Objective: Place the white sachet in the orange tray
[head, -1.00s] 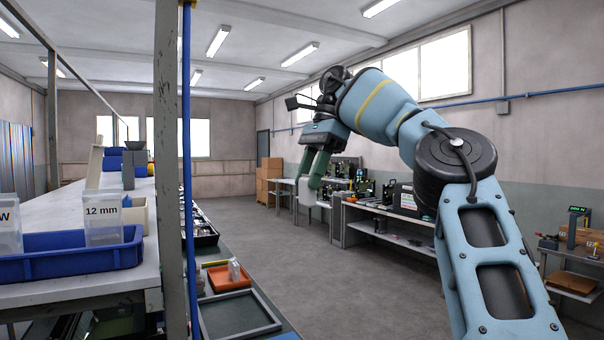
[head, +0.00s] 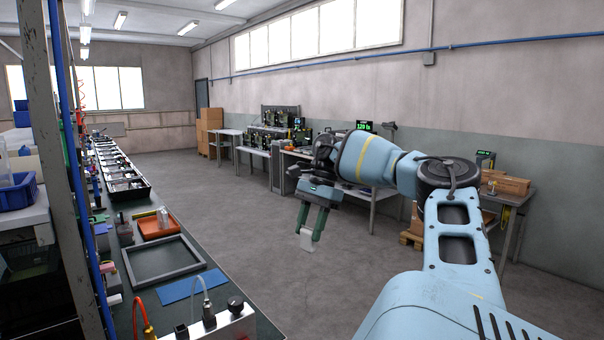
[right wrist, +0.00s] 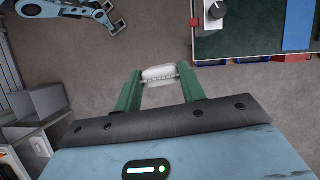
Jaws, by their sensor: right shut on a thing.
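My right gripper (head: 311,231) is shut on the white sachet (head: 306,241) and holds it in the air over open floor. The sachet hangs below the fingertips. In the right wrist view the sachet (right wrist: 158,74) sits between the green fingers of my right gripper (right wrist: 157,80). The orange tray (head: 152,234) lies on the long dark bench at the left, well away from the gripper. A small clear or whitish item (head: 163,216) stands at the tray.
A blue post (head: 80,190) stands at the left. The floor (head: 270,275) beside the bench is clear.

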